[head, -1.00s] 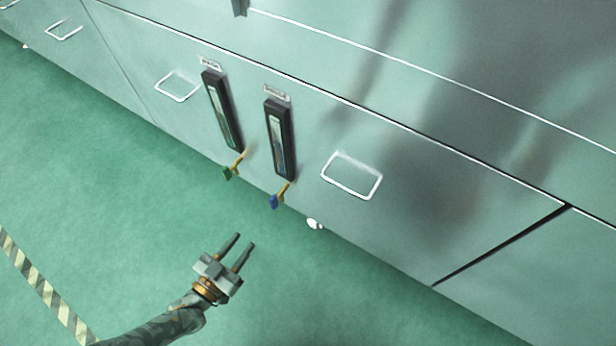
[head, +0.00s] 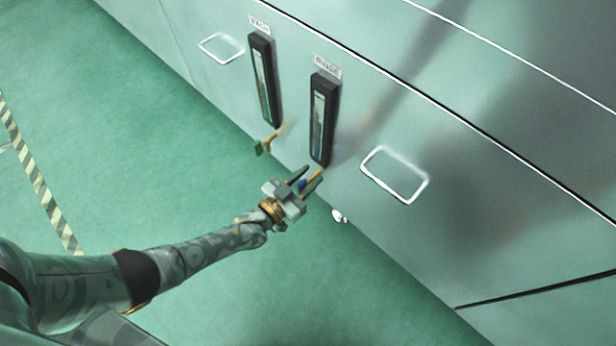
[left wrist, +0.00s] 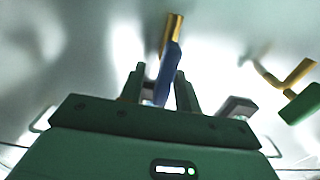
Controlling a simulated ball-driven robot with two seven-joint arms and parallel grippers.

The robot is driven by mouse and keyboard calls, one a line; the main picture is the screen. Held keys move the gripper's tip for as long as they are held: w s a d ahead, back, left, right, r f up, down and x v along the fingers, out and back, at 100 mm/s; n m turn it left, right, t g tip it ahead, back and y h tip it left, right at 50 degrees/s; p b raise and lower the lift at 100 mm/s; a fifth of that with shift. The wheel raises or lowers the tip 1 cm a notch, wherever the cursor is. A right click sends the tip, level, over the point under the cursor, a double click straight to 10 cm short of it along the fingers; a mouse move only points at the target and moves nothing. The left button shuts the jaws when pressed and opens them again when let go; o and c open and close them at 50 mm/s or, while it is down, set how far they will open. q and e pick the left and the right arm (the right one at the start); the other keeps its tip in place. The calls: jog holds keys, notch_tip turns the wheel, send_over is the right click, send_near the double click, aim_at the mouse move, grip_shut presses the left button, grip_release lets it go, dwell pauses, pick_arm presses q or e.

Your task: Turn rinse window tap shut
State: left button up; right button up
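The rinse window (head: 324,118) is a tall dark-framed gauge glass on the metal panel, under a small label (head: 327,65). Its tap, with a brass stem and blue lever (head: 303,184), sticks out below it. In the left wrist view the blue lever (left wrist: 167,75) stands between my fingers, the brass stem beyond it. My left gripper (head: 311,174) is at this tap, fingers open on either side of the lever. A light gap shows between the lever and the left finger; contact on the right side is unclear. The fingers partly hide the lever in the head view. My right gripper is not in view.
A second window (head: 264,80) stands to the left, with a green-levered tap (head: 264,145) below it; that tap also shows at right in the left wrist view (left wrist: 298,100). White-outlined rectangles (head: 395,176) lie on the panel.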

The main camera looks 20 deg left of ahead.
pick_arm(q)
grip_shut()
dwell(0.3)
jog(key=shift+s+d+m, duration=0.1)
jog(key=shift+d+m, duration=0.1)
jog(key=shift+m, duration=0.8)
jog(key=m, duration=0.4)
jog(key=shift+s+d+f, duration=0.15)
jog(key=shift+d+f, duration=0.05)
jog(key=shift+d, duration=0.15)
jog(key=m, duration=0.4)
jog(key=f+m, duration=0.1)
jog(key=m, duration=0.1)
jog(key=shift+s+d+m, duration=0.15)
jog(key=shift+d+m, duration=0.25)
jog(key=m, duration=0.2)
jog(key=f+m, duration=0.1)
jog(key=m, duration=0.1)
jog(key=shift+m, duration=0.4)
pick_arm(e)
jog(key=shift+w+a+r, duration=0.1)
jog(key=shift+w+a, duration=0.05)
pick_arm(q)
jog(key=shift+m, duration=0.3)
